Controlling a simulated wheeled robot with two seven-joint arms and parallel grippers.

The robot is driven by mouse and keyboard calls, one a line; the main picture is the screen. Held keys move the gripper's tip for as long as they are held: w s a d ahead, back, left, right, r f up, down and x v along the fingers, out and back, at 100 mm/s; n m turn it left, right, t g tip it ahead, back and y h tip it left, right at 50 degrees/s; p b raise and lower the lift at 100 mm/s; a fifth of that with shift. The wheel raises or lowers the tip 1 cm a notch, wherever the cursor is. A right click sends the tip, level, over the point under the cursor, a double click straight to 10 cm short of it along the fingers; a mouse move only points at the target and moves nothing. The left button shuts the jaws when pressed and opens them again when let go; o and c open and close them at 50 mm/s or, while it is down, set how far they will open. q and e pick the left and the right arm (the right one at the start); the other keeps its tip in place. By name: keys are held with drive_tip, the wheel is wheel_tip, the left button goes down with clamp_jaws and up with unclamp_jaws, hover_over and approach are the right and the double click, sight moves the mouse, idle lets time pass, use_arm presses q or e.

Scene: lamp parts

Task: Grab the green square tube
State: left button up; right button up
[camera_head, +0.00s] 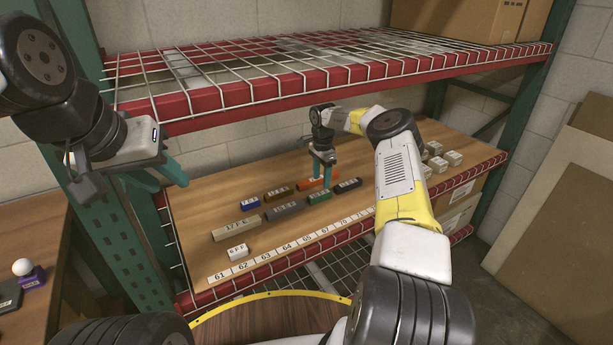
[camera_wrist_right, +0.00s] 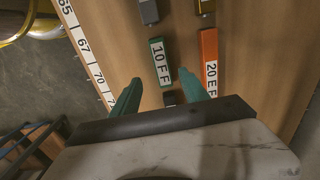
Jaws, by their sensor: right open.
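The green square tube (camera_head: 319,197) lies on the wooden shelf, in the row nearer the front, between two dark tubes. In the right wrist view the green tube (camera_wrist_right: 161,62) shows its label "10 FF". My right gripper (camera_head: 322,176) is open and empty above the shelf, near the orange tube (camera_head: 317,183) in the head view. In the right wrist view its fingertips (camera_wrist_right: 162,86) are spread, with the green tube ahead of the gap between them. My left gripper (camera_head: 165,178) is open and empty, left of the shelf.
A dark tube (camera_head: 347,185) lies right of the green one, and a grey tube (camera_head: 284,210) lies left. The orange tube (camera_wrist_right: 209,57) lies close alongside in the wrist view. Several white blocks (camera_head: 436,160) stand at the shelf's right. A wire shelf (camera_head: 320,62) hangs above.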

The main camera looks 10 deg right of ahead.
sight(320, 194)
drive_tip(key=shift+w+f, duration=0.15)
drive_tip(key=shift+w, duration=0.15)
drive_tip(key=shift+f, duration=0.3)
drive_tip(key=f, duration=0.7)
drive_tip(key=shift+s+a, duration=0.15)
drive_tip(key=shift+a, duration=0.1)
drive_tip(key=shift+r, duration=0.1)
clamp_jaws()
